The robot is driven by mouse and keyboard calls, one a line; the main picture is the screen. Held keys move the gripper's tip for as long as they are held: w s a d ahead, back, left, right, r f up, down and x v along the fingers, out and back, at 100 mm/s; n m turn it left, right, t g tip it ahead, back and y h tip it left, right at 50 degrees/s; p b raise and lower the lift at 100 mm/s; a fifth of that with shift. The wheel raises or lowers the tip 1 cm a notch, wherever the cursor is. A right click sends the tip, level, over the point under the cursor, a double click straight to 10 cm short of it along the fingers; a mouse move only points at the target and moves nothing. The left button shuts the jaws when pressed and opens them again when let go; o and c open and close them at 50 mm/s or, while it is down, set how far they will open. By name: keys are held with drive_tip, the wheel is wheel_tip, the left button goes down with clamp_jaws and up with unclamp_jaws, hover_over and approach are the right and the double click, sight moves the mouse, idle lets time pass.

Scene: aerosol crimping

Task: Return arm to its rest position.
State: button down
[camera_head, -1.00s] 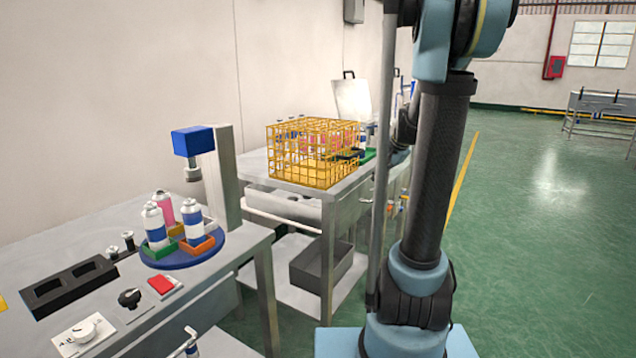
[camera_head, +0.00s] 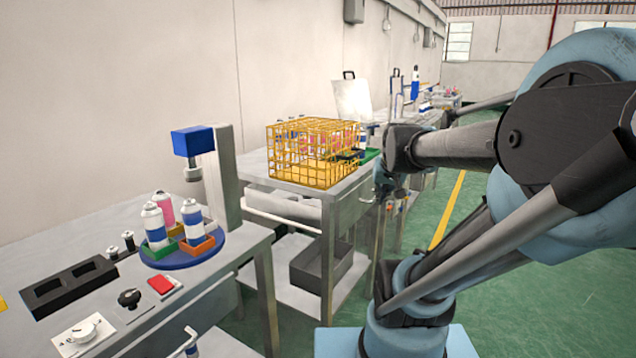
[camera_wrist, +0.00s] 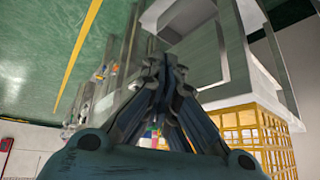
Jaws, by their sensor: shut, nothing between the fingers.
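My arm is folded on the right of the head view, with its bent elbow in the foreground and its forearm reaching left toward the back. My gripper (camera_wrist: 164,64) shows in the wrist view with its dark fingers together and nothing between them. It is apart from the benches. In the head view the end of the arm is near the right side of the bench with the yellow wire cage (camera_head: 300,178), and its fingers are hard to make out there.
Green floor (camera_head: 500,292) lies open at right. The wrist view shows the wire cage (camera_wrist: 240,120) close by.

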drive_tip(key=s+f+g, duration=0.2)
drive_tip(key=s+f, duration=0.4)
drive_tip(key=s, duration=0.2)
drive_tip(key=s+f+n+g, duration=0.1)
drive_tip(key=s+f+g, duration=0.1)
drive_tip(key=s+f, duration=0.3)
drive_tip(key=s, duration=0.4)
drive_tip(key=shift+f+g, duration=0.3)
drive_tip(key=shift+f, duration=0.1)
drive_tip(key=shift+w+a+f, duration=0.1)
drive_tip(key=shift+w+f, duration=0.1)
drive_tip(key=shift+w, duration=0.2)
